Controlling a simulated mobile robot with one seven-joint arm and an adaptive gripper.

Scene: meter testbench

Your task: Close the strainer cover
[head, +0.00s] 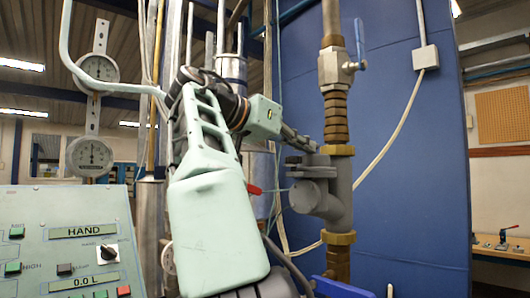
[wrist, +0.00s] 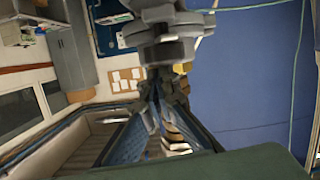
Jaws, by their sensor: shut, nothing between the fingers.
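The grey strainer (head: 340,185) sits in the vertical pipe between brass fittings, with a round grey branch end (head: 302,196) facing left. Flat grey plates (head: 305,168), apparently the cover and its flange, lie at the top of that branch. I cannot tell how far the cover stands open. My gripper (head: 312,147) is shut and empty, its tips just above these plates and left of the pipe. In the wrist view my gripper (wrist: 168,80) points up at the grey strainer parts (wrist: 165,30). I cannot tell whether it touches them.
A valve with a blue lever (head: 358,45) is above the strainer on the same pipe. A blue panel (head: 410,160) stands behind. Two dial gauges (head: 90,155) and a control panel (head: 75,240) are at the left. A red-handled part (head: 254,190) is left of the strainer.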

